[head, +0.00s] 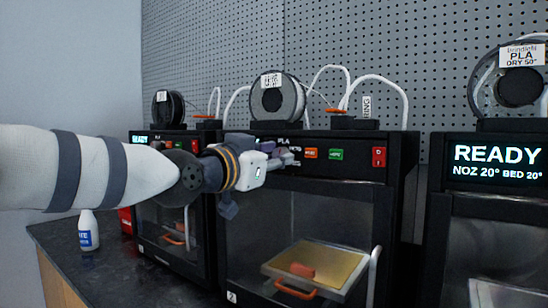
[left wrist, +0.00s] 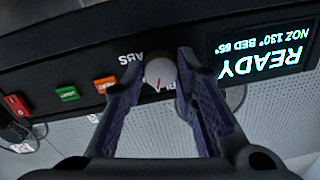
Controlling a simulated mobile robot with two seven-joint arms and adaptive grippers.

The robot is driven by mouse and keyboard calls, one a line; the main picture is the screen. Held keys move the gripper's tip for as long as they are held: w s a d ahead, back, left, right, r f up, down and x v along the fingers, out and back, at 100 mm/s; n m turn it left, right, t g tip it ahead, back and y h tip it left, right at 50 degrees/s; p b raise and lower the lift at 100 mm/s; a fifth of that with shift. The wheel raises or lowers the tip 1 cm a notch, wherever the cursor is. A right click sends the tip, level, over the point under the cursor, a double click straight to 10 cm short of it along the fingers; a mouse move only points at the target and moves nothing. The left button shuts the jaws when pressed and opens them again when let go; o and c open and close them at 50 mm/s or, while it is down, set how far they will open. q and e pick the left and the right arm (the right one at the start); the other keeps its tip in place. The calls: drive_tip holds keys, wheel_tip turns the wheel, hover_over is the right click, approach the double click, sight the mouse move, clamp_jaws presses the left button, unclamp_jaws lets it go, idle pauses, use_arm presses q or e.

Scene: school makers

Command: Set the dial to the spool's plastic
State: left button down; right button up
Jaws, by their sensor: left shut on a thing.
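My left gripper (head: 284,158) reaches the front panel of the middle printer (head: 408,190). Letters ABS show beside the dial; others, partly hidden, begin with PL. The wrist picture is upside down. The dial is hidden by the gripper in the head view, where PLA reads above it. A grey spool (head: 258,101) sits on this printer; its tag is too small to read. My right gripper is not in view.
Orange and green buttons (head: 336,154) and a red switch (head: 379,157) sit right of the dial. The wrist view shows a screen (left wrist: 262,52) reading READY. Other printers stand on both sides; the right one's spool (head: 480,95) is tagged PLA. A white bottle (head: 88,232) stands left.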

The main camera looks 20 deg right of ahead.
use_arm(q)
drive_tip(key=m, duration=0.4)
drive_tip(key=shift+m+p, duration=0.4)
drive_tip(key=shift+m, duration=1.3)
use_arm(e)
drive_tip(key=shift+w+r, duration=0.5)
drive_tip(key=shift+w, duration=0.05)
use_arm(q)
drive_tip(key=c, duration=1.3)
unclamp_jaws()
drive_tip(key=shift+a+h, duration=0.1)
drive_tip(key=shift+h, duration=0.2)
drive_tip(key=v, duration=1.2)
drive_tip(key=shift+r, duration=0.1)
